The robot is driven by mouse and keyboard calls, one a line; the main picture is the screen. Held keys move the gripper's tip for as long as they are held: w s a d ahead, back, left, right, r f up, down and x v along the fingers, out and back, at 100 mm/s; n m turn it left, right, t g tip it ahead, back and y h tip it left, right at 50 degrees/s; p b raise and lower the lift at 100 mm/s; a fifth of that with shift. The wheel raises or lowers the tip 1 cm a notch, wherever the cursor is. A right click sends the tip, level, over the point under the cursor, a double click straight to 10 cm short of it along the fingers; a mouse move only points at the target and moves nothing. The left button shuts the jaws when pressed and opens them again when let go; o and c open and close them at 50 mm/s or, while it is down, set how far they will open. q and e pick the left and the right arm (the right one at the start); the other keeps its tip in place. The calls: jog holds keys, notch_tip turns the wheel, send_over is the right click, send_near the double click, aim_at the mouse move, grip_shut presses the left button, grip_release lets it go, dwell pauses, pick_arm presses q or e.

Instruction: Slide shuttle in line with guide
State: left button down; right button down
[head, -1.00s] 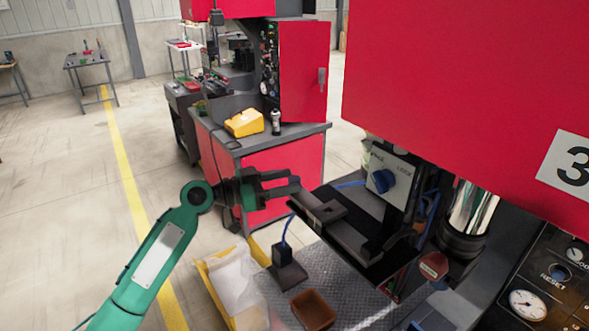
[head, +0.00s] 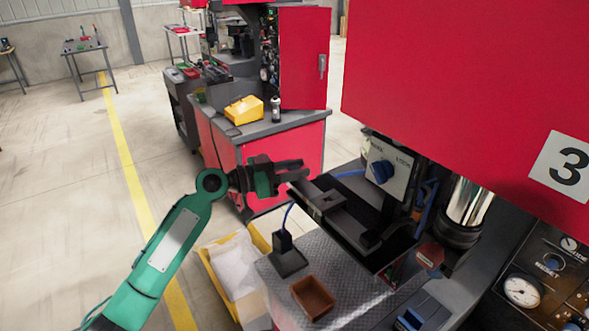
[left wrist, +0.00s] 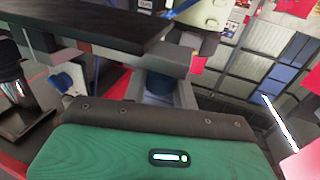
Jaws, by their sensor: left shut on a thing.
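A dark shuttle (head: 325,201), seen as a blocky piece with a raised part, lies at the near left end of the long black guide plate (head: 352,228) below the red machine. My left gripper (head: 297,170) comes in from the left and is shut at the shuttle's outer end; the exact contact is hidden. In the left wrist view, a long dark bar (left wrist: 90,27) crosses above my green gripper body, and what lies between the fingers is unclear. I cannot tell exactly how the shuttle lines up with the guide. My right gripper is not in view.
A white control box with a blue knob (head: 382,172) stands behind the plate. Below are a metal bench (head: 335,262), a brown tray (head: 312,297), a black block with a blue cable (head: 287,256) and a yellow bin (head: 214,272). A red cabinet (head: 264,160) stands behind the gripper.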

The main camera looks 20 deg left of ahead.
pick_arm(q)
jog(key=shift+s+d+f+b, duration=0.15)
jog(key=shift+s+d+b, duration=0.25)
jog(key=shift+d+b, duration=0.2)
jog(key=shift+s+d+r, duration=0.2)
jog(key=c, duration=1.1)
grip_release()
